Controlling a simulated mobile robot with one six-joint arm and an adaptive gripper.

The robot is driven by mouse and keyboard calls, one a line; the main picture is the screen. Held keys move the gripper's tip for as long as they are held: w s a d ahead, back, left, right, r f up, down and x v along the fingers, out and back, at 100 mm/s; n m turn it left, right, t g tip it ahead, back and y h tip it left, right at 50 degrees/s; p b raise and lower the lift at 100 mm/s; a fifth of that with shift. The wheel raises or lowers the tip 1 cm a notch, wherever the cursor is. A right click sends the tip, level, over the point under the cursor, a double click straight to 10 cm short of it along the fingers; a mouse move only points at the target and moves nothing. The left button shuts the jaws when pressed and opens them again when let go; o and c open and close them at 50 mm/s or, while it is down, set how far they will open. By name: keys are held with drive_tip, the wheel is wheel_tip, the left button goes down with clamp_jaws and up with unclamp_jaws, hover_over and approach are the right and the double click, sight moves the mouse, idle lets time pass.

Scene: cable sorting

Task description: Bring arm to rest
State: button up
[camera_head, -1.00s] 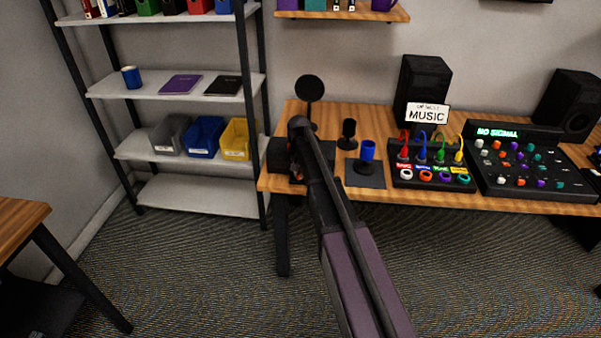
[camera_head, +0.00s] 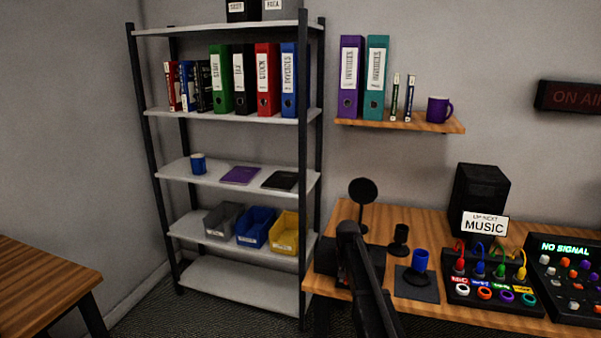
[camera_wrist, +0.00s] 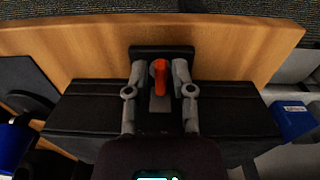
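My arm (camera_head: 368,280) reaches over the left end of the wooden desk, beside a black box (camera_head: 328,262). The wrist view shows my gripper (camera_wrist: 160,70) with its two grey fingers apart, one on each side of an orange-red lever-like piece (camera_wrist: 159,76). I cannot tell whether the fingers touch that piece. The black box spans the wrist view (camera_wrist: 85,105) beneath the fingers. In the head view my arm hides my fingertips and part of the box.
Beside my arm stand a round black disc on a stand (camera_head: 362,191), a small black stand (camera_head: 400,240) and a blue cup (camera_head: 420,260) on a dark mat. A cable panel (camera_head: 488,292) with coloured plugs sits further right. A shelf rack (camera_head: 240,180) stands left.

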drive_tip(key=shift+s+a+r, duration=0.15)
drive_tip(key=shift+s+r, duration=0.05)
drive_tip(key=shift+s, duration=0.85)
drive_tip(key=s+f+n, duration=0.1)
drive_tip(key=s+n, duration=0.2)
drive_tip(key=s, duration=2.4)
wheel_tip(320, 180, up, 14)
drive_tip(key=w+p, duration=0.1)
drive_tip(key=p, duration=1.2)
drive_tip(key=shift+d, duration=0.45)
